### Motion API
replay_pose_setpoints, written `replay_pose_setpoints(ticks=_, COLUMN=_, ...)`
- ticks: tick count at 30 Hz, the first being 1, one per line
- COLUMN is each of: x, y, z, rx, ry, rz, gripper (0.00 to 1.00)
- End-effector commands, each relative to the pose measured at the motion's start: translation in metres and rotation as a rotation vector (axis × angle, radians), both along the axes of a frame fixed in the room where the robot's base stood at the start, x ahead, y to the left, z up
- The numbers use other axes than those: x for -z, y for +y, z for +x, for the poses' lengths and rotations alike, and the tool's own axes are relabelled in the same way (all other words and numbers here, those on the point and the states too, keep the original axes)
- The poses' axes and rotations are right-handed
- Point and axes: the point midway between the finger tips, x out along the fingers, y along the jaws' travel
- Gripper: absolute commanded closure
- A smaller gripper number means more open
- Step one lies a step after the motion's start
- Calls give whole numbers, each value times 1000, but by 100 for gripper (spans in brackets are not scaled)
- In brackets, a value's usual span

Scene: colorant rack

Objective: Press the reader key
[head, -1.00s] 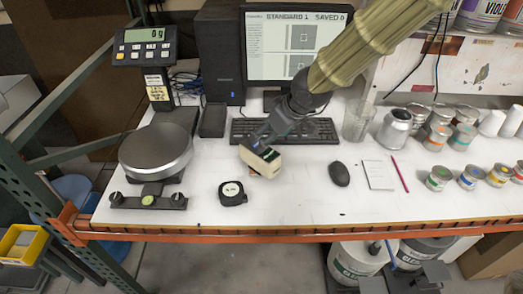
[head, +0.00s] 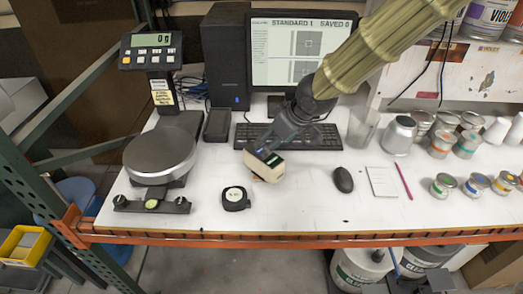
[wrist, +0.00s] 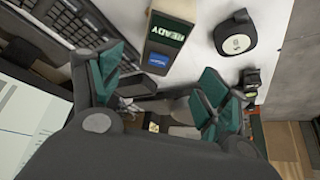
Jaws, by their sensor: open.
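The reader (head: 267,168) is a small cream box with a dark top, on the white table in front of the keyboard. In the wrist view the reader (wrist: 181,14) shows a dark green display reading READY and a blue key (wrist: 158,61) at its near end. My gripper (head: 262,150) is just above and behind the reader in the head view and hides part of it. In the wrist view my gripper (wrist: 160,92) has its two green-padded fingers spread apart, with the blue key showing between and beyond them. I cannot tell whether a finger touches the reader.
A black tape measure (head: 236,198) lies left of the reader, and a mouse (head: 343,180) lies to its right. The keyboard (head: 290,135) is behind it. A scale (head: 160,150) stands at left; cans (head: 441,143) stand at right. The table front is mostly clear.

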Motion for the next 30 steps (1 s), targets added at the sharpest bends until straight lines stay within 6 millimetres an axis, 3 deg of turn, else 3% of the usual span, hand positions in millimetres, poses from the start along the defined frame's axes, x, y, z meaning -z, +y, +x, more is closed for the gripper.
replay_pose_setpoints(ticks=6, x=0, y=0, z=0, rx=0, ry=0, rz=0, gripper=23)
replay_pose_setpoints(ticks=19, x=0, y=0, z=0, rx=0, ry=0, rz=0, gripper=100)
replay_pose_setpoints(ticks=30, x=0, y=0, z=0, rx=0, ry=0, rz=0, gripper=100)
